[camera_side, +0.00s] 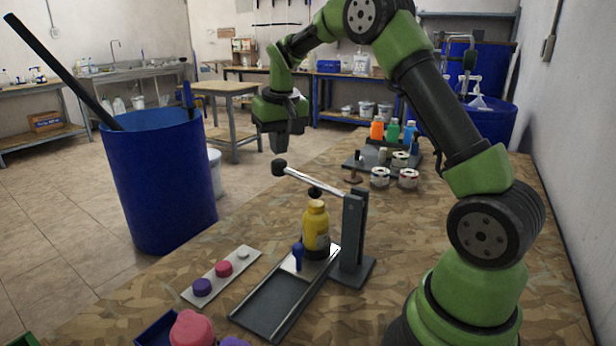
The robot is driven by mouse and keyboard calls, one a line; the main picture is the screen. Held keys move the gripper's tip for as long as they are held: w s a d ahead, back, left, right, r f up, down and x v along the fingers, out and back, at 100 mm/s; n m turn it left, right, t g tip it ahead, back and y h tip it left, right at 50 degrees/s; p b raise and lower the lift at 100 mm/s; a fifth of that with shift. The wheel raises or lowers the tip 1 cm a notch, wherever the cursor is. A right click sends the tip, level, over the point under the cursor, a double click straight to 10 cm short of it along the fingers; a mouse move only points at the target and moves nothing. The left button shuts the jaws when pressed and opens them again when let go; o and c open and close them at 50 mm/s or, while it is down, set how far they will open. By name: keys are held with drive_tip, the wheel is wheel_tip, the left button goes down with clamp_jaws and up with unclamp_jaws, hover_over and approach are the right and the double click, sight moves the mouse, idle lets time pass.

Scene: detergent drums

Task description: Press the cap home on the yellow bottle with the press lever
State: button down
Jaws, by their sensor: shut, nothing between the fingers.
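The yellow bottle (315,232) stands upright at the post end of a grey slide track (268,311). Its top (316,206) looks yellow; I cannot tell how far down the cap sits. The press lever (313,182) is a silver bar running from a dark post (352,235) up to a black knob (279,167) at its left end. A black press pad (315,192) hangs under the bar, just above the bottle. My gripper (278,150) is shut and empty, pointing down just above the knob; I cannot tell if it touches.
A pale strip (222,274) with purple, pink and white caps lies left of the track. A blue handle (297,256) stands by the bottle. Behind are a dark rack with orange, green and blue bottles (392,130) and several tape-like rolls (380,177). A blue drum (160,180) stands left.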

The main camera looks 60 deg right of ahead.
drive_tip(key=shift+r, duration=0.35)
drive_tip(key=shift+r, duration=2)
drive_tip(key=shift+a+r, duration=0.1)
drive_tip(key=s+a+r+n+t+y, duration=0.1)
drive_tip(key=s+a+r+t, duration=0.1)
drive_tip(key=s+a+r, duration=0.3)
drive_tip(key=s+a+r+t, duration=0.1)
drive_tip(key=s+a+r, duration=0.1)
drive_tip(key=s+a, duration=0.45)
drive_tip(key=s+a+f+t+y, duration=0.1)
drive_tip(key=s+a, duration=0.2)
drive_tip(key=s, duration=0.3)
drive_tip(key=s+a+f+n+t+y, duration=0.1)
drive_tip(key=s+a+f, duration=0.1)
drive_tip(key=s, duration=0.3)
drive_tip(key=shift+s+a+f, duration=0.2)
drive_tip(key=shift+s+a, duration=0.15)
drive_tip(key=shift+a, duration=0.15)
